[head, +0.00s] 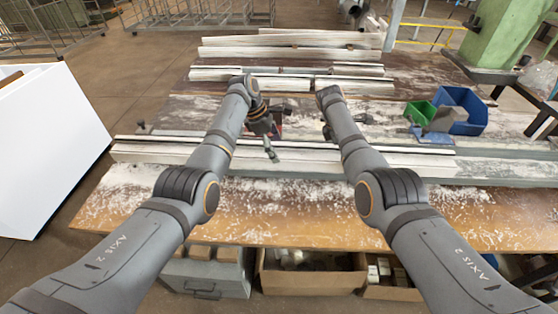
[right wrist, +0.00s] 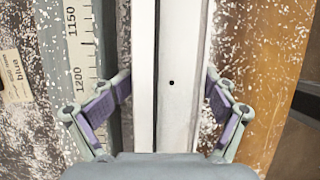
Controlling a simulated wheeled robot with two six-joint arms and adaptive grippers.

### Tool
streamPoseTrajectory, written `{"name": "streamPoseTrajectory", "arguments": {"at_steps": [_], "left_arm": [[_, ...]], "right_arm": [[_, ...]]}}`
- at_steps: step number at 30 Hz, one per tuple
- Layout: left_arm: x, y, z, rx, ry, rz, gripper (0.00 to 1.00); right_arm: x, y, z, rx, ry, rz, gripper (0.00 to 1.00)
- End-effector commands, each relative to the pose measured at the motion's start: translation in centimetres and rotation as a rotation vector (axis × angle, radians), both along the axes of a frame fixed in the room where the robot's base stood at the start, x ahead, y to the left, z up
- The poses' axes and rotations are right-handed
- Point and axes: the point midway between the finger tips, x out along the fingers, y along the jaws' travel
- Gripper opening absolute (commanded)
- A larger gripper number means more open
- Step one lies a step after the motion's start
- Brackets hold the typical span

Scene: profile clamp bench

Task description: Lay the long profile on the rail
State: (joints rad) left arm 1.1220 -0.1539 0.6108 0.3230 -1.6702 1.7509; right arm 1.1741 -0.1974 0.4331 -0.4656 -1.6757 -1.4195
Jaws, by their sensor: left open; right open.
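A long white profile (head: 400,159) lies across the bench from left to right, in front of both grippers. In the right wrist view, the white profile (right wrist: 178,110) runs up and down between my right gripper's fingers (right wrist: 170,90), which are open with a gap on each side. A grey-green strip with scale marks (right wrist: 82,45) lies along its left side; I cannot tell whether this is the rail. My left gripper (head: 269,148) is open and empty, over the profile's back edge left of centre.
More white profiles (head: 290,52) lie at the back of the bench. A green bin (head: 418,111) and a blue bin (head: 468,112) stand at the right. The bench front (head: 290,215) holds only shavings. A white panel (head: 45,150) stands at the left.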

Motion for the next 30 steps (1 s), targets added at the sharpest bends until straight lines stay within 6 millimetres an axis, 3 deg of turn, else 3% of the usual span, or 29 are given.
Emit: {"name": "streamPoseTrajectory", "arguments": {"at_steps": [9, 18, 30], "left_arm": [[-0.1, 1.8, 4.7, 0.000, -0.002, 0.000, 0.88], [-0.2, 2.1, 5.4, 0.000, 0.001, -0.001, 0.88], [-0.2, 2.0, 5.4, 0.000, 0.001, -0.001, 0.88]], "right_arm": [[0.0, 0.1, -0.1, 0.002, 0.002, 0.001, 0.88], [-0.1, 0.2, 0.1, 0.002, 0.003, 0.002, 0.88], [-0.1, 2.5, 5.9, 0.001, -0.001, 0.001, 0.88]]}}
